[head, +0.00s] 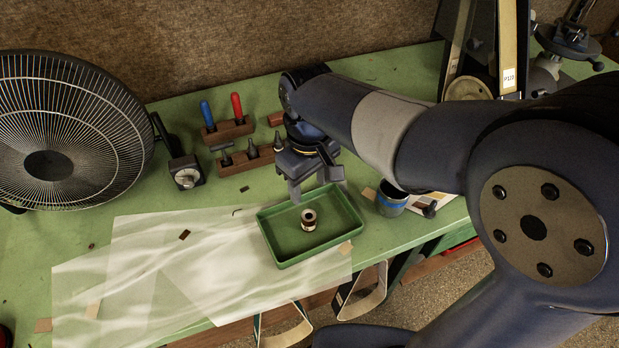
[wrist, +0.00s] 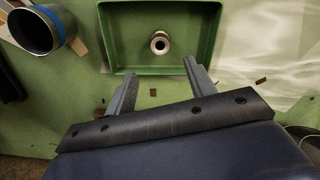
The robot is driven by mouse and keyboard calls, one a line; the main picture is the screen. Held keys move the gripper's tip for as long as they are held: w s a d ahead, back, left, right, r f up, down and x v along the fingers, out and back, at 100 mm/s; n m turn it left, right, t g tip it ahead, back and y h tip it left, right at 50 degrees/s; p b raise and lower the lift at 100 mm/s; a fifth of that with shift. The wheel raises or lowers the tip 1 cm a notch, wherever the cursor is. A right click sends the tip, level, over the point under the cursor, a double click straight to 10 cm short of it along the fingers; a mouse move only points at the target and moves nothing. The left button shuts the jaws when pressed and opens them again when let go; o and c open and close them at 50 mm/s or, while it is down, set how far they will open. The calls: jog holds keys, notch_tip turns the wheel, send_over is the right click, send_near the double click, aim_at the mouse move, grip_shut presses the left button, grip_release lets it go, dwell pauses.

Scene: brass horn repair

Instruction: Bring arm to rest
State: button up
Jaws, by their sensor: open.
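My gripper (head: 319,184) is open and empty above the back part of the green tray (head: 275,257) in the head view. In the wrist view, my gripper's two fingers (wrist: 158,82) point toward the near edge of the tray (wrist: 118,42), with a gap between them. A small ring-shaped metal part (head: 309,219) with a pale top stands in the tray, apart from the fingers. It also shows in the wrist view (wrist: 160,43). My arm reaches in from the right and hides part of the bench behind it.
A fan (head: 60,130) stands at the left. Wooden tool blocks (head: 228,130) with blue and red handled tools stand behind the tray. A cup with a blue band (head: 392,200) is right of the tray. Translucent sheets (head: 180,265) cover the bench to the left.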

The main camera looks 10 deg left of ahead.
aim_at(309, 215)
jog(key=shift+f, duration=0.15)
notch_tip(309, 215, down, 12)
jog(key=shift+r, duration=1.75)
jog(key=shift+f, duration=0.1)
